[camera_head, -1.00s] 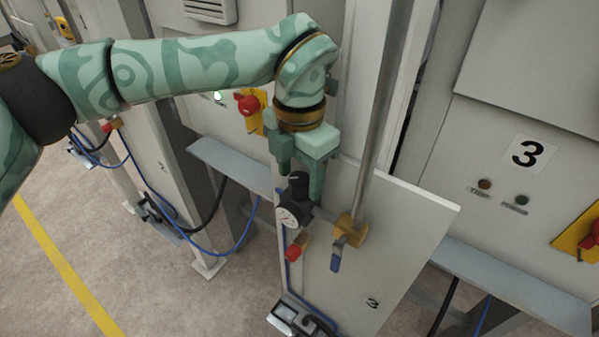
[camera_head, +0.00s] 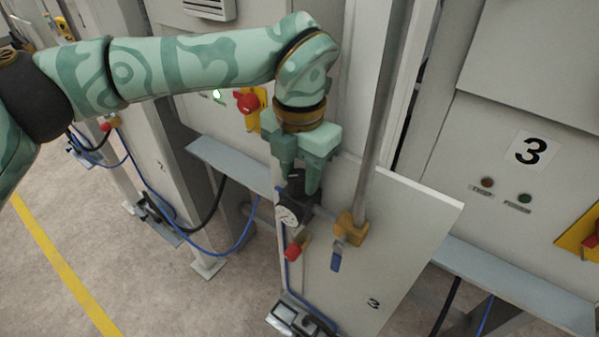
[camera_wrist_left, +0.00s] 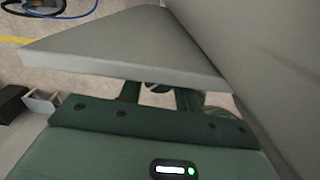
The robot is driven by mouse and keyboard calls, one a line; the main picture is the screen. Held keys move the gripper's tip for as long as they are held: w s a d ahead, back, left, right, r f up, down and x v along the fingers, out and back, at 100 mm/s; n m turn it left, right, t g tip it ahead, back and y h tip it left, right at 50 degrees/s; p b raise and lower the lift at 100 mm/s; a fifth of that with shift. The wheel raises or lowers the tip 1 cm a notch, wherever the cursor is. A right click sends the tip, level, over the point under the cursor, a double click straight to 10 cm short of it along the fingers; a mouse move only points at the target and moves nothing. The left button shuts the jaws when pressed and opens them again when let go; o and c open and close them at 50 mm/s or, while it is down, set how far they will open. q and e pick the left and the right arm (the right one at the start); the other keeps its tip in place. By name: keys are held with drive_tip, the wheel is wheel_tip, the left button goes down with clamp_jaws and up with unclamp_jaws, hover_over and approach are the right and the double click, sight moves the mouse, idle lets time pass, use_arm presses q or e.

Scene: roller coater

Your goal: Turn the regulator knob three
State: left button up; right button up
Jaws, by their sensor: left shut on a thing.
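The black regulator (camera_head: 304,207) with its round white gauge (camera_head: 287,215) is mounted on the pale panel marked 3. Its dark knob (camera_head: 297,181) is on top, between the fingers of my left gripper (camera_head: 300,180). The left gripper comes down from above, shut on the knob, and its fingers hide part of it. In the left wrist view the two dark green fingers (camera_wrist_left: 160,97) show beyond the gripper body, and the panel's edge hides much of what lies between them. My right gripper is not in view.
A red fitting (camera_head: 293,252) sits below the gauge. The panel (camera_head: 405,225) extends right. Blue hoses (camera_head: 228,250) hang at left.

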sight(300, 175)
use_arm(q)
drive_tip(key=o, duration=1)
drive_tip(key=shift+c, duration=0.2)
wheel_tip(300, 175, up, 16)
drive_tip(key=shift+r, duration=0.2)
